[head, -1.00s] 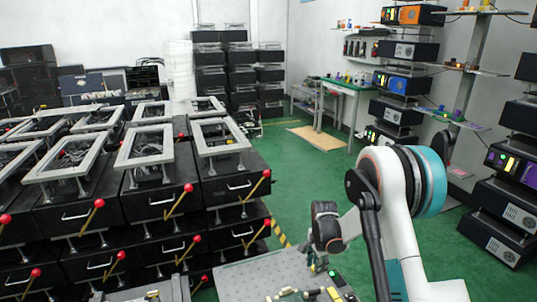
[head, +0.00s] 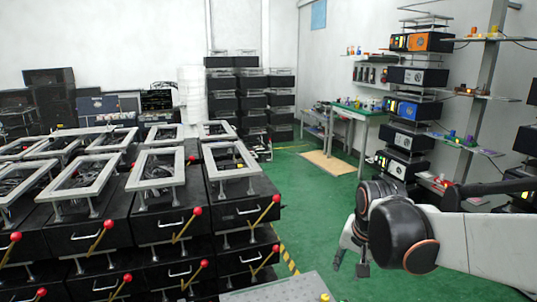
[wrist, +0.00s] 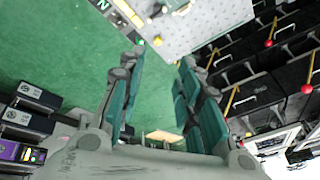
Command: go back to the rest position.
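My gripper (head: 350,258) hangs at the lower right of the head view, over the green floor and right of the black boxes. My white arm reaches in from the right edge. In the wrist view, the two teal-padded fingers of my gripper (wrist: 160,68) stand apart with bare green floor between them. It is open and holds nothing. Black boxes with yellow levers and red knobs (head: 276,198) stand to the left, clear of my gripper.
A grey perforated plate (head: 275,289) lies at the bottom of the head view; it also shows at the top of the wrist view (wrist: 215,22). Shelves of devices (head: 420,76) line the right wall. The green floor (head: 310,240) between is open.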

